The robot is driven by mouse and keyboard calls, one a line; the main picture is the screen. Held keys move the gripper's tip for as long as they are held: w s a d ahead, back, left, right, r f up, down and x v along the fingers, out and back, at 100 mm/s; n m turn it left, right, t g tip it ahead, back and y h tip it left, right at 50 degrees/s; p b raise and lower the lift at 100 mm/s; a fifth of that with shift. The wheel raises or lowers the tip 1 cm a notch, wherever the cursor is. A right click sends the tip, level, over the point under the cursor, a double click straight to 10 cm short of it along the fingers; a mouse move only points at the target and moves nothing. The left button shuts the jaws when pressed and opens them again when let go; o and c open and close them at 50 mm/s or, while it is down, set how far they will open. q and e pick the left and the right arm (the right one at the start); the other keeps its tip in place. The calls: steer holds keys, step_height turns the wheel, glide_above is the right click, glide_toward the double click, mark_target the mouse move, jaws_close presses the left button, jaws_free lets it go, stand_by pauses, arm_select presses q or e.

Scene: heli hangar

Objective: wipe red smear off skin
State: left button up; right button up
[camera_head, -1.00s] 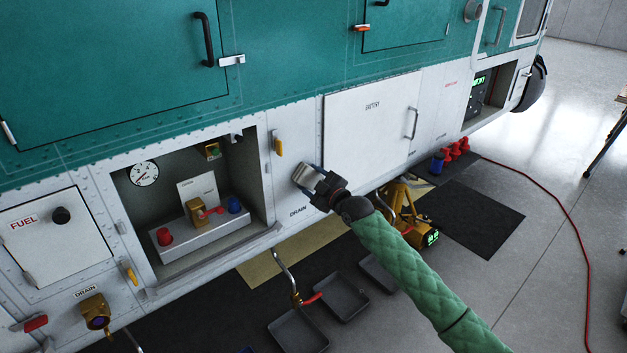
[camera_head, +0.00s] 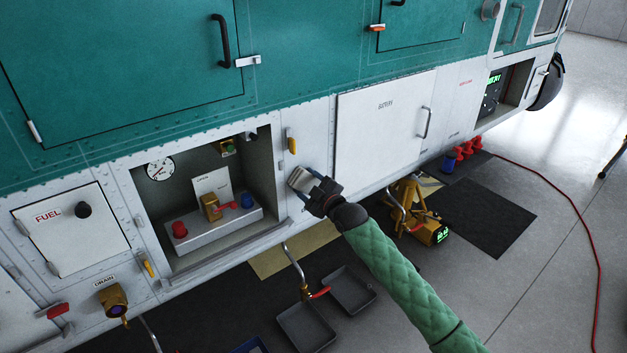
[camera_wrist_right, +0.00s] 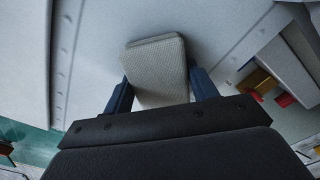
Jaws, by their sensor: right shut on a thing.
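My right gripper (camera_head: 318,190) is shut on a light grey pad (camera_head: 303,178). In the right wrist view the pad (camera_wrist_right: 157,70) sits between the two blue fingers, close to the white skin (camera_wrist_right: 95,60); I cannot tell whether it touches. In the head view the pad is over the white skin (camera_head: 296,115) between the open bay and the battery door. No red smear shows on the skin in either view; the pad and gripper hide part of the panel. My left gripper is not in view.
The open bay (camera_head: 205,240) with a gauge and valves is left of my gripper. The battery door (camera_head: 375,135) is to the right. Grey trays (camera_head: 306,328), a yellow jack (camera_head: 412,205) and a red hose (camera_head: 575,215) are on the floor. A yellow latch (camera_head: 291,141) is above the pad.

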steer(key=shift+s+a, duration=0.35)
steer(key=shift+a, duration=0.2)
steer(key=shift+s+d, duration=0.15)
steer(key=shift+p+v, duration=0.85)
steer(key=shift+v, duration=0.8)
steer(key=shift+p+v, duration=0.35)
steer(key=shift+v, duration=0.85)
steer(key=shift+d, duration=0.1)
steer(key=shift+p+v, duration=0.45)
steer(key=shift+v, duration=0.95)
